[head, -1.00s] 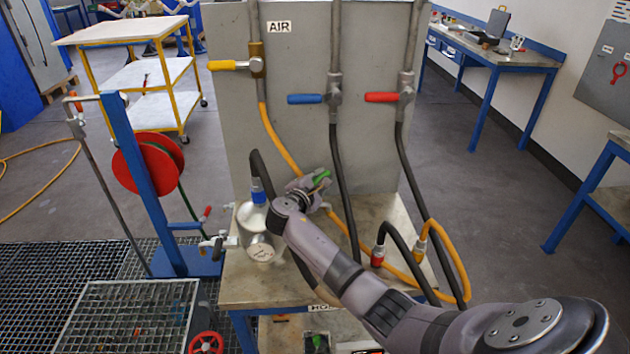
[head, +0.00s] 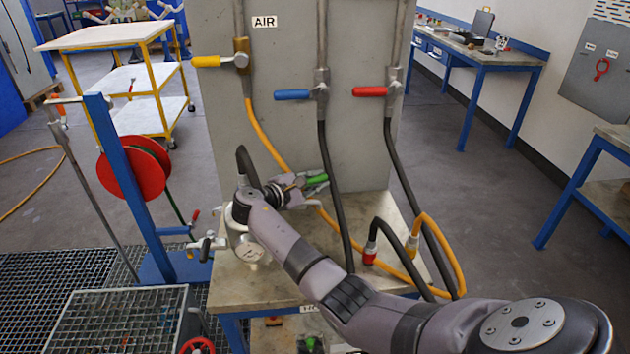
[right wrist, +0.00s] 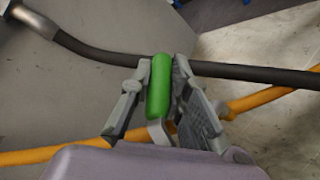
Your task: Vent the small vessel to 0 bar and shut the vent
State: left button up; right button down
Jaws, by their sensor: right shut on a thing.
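The small vessel (head: 250,254) is a silvery body with a pale round face at the left of the bench top. My right arm hides much of its top, and any reading on it is too small to make out. My right gripper (head: 304,186) is just right of the vessel and points to the right. It is shut on a green handle (head: 317,180). In the right wrist view the green handle (right wrist: 159,88) stands between both fingers, with a pale metal strip below it. What the handle joins is hidden. My left gripper is not in view.
A grey panel behind carries yellow (head: 207,62), blue (head: 292,95) and red (head: 369,91) valve levers. An orange hose (head: 265,135) and black hoses hang close to my gripper. A red reel (head: 133,168) stands left. Open floor lies right of the bench.

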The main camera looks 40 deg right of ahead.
jog(key=c, duration=1.5)
grip_release()
jog(key=v, duration=1.2)
jog(key=shift+c, duration=0.5)
